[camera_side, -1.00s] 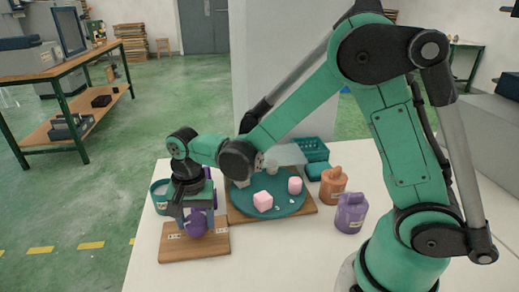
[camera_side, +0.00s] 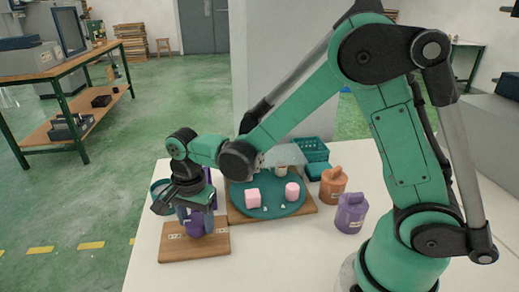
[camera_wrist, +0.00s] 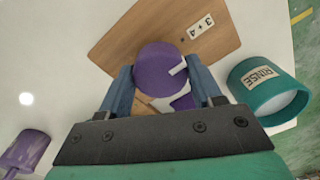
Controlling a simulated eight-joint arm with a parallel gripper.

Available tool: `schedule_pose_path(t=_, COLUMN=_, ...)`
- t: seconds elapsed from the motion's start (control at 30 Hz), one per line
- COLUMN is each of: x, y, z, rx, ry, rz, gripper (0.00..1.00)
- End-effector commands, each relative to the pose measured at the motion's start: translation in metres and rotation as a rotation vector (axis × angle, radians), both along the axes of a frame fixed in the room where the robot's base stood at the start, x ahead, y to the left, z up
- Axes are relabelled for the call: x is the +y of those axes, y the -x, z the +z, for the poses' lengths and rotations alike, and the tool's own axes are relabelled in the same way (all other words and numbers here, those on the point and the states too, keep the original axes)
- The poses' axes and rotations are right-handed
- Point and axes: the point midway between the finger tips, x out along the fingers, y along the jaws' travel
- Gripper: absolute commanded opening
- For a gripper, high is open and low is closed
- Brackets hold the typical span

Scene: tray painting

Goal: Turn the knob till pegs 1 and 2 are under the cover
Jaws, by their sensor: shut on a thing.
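The purple knob (camera_wrist: 155,68) has a white pointer line directed toward the "3+4" label (camera_wrist: 200,25) on its wooden board (camera_wrist: 120,40). My gripper (camera_wrist: 162,78) is shut on the knob, with one jaw on each side. In the side view, my gripper (camera_side: 194,214) is low over the board, partly hiding the knob (camera_side: 196,226). The round teal tray (camera_side: 268,208) carries two pink blocks (camera_side: 252,194) (camera_side: 292,190) in the open. A pale peg-like piece (camera_side: 281,171) stands at the back by the translucent cover (camera_side: 286,155). Peg numbers are unreadable.
A teal RINSE cup (camera_wrist: 268,92) stands close beside the board. An orange jar (camera_side: 332,189) and a purple jar (camera_side: 350,214) stand right of the tray. A teal basket (camera_side: 312,148) is behind. The white table's front is clear.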

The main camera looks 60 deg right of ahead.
Motion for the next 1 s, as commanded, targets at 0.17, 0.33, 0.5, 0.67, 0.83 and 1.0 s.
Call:
schedule_pose_path(t=0.17, x=0.000, y=0.001, z=0.000, rx=0.004, ry=0.000, rz=-0.001, gripper=0.06)
schedule_pose_path(t=0.33, x=0.000, y=0.001, z=0.000, rx=0.002, ry=0.000, rz=0.000, gripper=0.90)
schedule_pose_path(t=0.5, x=0.000, y=0.000, z=0.000, rx=0.001, ry=-0.001, rz=0.000, gripper=0.90)
schedule_pose_path(t=0.67, x=0.000, y=0.000, z=0.005, rx=0.001, ry=-0.001, rz=0.001, gripper=0.90)
schedule_pose_path(t=0.83, x=0.000, y=0.001, z=0.027, rx=0.001, ry=-0.001, rz=0.000, gripper=0.90)
schedule_pose_path(t=1.0, x=0.000, y=0.001, z=0.047, rx=0.001, ry=-0.001, rz=0.000, gripper=0.90)
